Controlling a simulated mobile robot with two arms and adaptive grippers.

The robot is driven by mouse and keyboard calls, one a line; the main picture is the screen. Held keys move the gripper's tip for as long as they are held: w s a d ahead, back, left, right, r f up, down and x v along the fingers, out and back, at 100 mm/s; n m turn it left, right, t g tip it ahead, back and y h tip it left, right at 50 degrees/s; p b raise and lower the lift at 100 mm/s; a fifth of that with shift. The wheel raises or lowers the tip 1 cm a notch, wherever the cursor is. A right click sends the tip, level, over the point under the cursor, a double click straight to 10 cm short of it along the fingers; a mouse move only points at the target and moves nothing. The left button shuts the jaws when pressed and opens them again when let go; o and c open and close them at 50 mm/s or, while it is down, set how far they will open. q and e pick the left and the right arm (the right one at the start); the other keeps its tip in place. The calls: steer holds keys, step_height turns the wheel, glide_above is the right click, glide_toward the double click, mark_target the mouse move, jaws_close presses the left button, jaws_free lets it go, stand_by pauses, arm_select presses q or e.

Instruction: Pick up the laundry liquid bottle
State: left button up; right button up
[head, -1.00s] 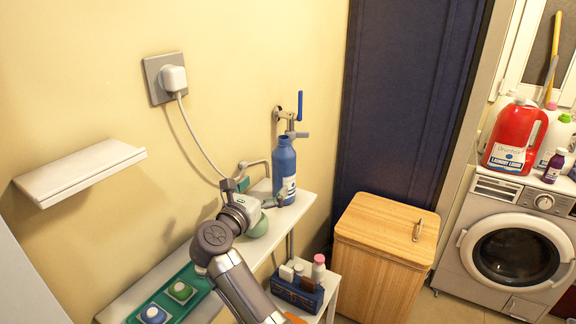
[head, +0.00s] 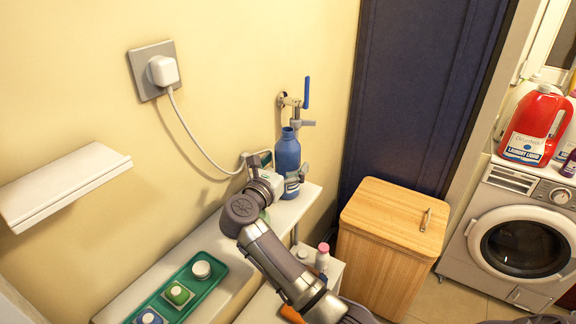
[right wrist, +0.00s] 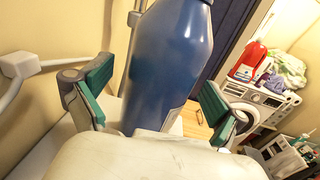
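A blue bottle (head: 287,151) with a white label stands upright at the far end of the white shelf, below the wall tap. My right gripper (head: 281,170) is at this bottle. In the right wrist view its green-padded fingers (right wrist: 155,95) are open, one on each side of the blue bottle (right wrist: 172,65), with small gaps showing. A red jug (head: 534,127), its label reading like "laundry liquid", stands on the washing machine at the right, far from the gripper. It also shows in the right wrist view (right wrist: 248,62). My left gripper is not in view.
A tap (head: 294,102) is fixed behind the blue bottle. A green tray (head: 196,296) with several round-topped items lies on the near shelf. A wooden hamper (head: 385,225) stands right of the shelf, before the washing machine (head: 487,205). A small wall shelf (head: 65,183) is at left.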

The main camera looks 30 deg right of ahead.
steer(key=shift+s+a+r, duration=0.1)
steer(key=shift+c, duration=1.3)
steer(key=shift+d+f, duration=0.2)
steer(key=c, duration=0.8)
steer(key=shift+c, duration=0.6)
steer(key=shift+r, duration=0.1)
